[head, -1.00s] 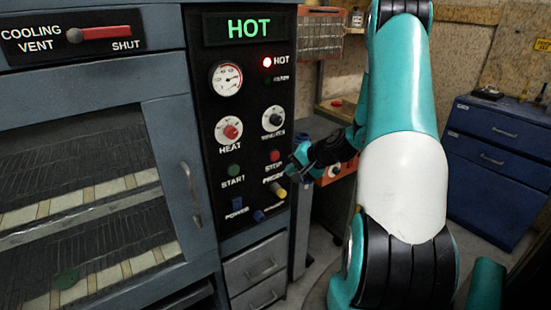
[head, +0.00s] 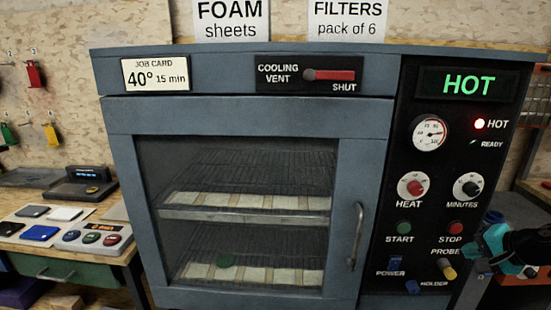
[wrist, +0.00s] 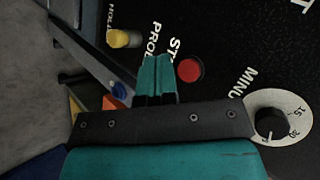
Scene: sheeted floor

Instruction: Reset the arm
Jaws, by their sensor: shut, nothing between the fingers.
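My gripper (head: 484,266) is at the right edge of the head view, in front of the oven's black control panel (head: 440,165), near the red STOP button (head: 447,228) and the yellow PROBE piece (head: 449,273). In the wrist view its two teal fingers (wrist: 156,62) are together with nothing between them. The red STOP button (wrist: 190,70) lies just right of the fingertips there, and the yellow piece (wrist: 118,38) is up and left. I cannot tell whether the fingers touch the panel. Most of my arm is outside the head view.
The display (head: 468,85) reads HOT and the red lamp (head: 479,124) is lit. The vent lever (head: 330,75) points toward SHUT.

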